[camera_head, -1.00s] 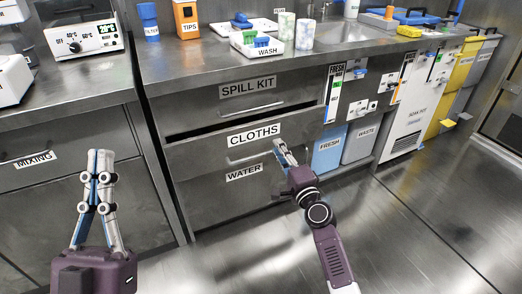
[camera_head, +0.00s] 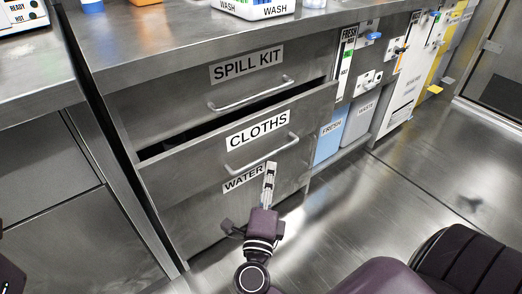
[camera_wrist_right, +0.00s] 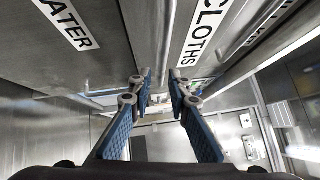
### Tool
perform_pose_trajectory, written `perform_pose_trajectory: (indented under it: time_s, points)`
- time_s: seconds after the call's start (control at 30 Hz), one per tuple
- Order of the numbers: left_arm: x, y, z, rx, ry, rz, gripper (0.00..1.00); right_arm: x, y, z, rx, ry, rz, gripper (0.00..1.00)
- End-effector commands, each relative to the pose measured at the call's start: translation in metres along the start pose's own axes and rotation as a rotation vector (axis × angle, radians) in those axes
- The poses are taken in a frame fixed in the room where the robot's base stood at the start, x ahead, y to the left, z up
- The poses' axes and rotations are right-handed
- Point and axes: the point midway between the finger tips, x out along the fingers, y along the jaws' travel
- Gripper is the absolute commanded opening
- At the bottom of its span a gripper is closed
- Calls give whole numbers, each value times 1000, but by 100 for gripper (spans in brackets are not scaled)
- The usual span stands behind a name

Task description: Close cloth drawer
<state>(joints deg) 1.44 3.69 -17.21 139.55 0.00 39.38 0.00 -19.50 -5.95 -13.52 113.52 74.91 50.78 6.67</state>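The cloths drawer (camera_head: 225,150) has a metal front with a CLOTHS label and a bar handle (camera_head: 262,155). It stands partly open, with a dark gap along its top edge. My right gripper (camera_head: 270,170) is just below the handle, near the WATER label; I cannot tell whether it touches the front. In the right wrist view, its two fingers (camera_wrist_right: 160,75) lean together with a narrow gap between the tips and nothing visibly held. The CLOTHS label (camera_wrist_right: 203,33) shows up and right of them. My left gripper's fingers are out of view.
The spill kit drawer (camera_head: 190,97) is above, under the worktop. The water drawer front (camera_head: 215,215) is below. Blue (camera_head: 328,140) and grey (camera_head: 360,122) bins stand to the right. The metal floor (camera_head: 420,185) in front is mostly clear.

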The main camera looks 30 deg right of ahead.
Motion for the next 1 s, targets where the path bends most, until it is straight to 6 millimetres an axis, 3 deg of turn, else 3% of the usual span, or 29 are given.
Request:
perform_pose_trajectory:
  time_s: [0.43, 0.8, 1.0]
  points:
    - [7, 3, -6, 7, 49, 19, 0, 65, -1, 0, 1, -2, -5, 17]
    - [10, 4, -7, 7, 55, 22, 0, 74, -1, 1, 0, -3, -3, 17]
    - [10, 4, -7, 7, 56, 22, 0, 74, -1, 1, 0, -3, -3, 0]
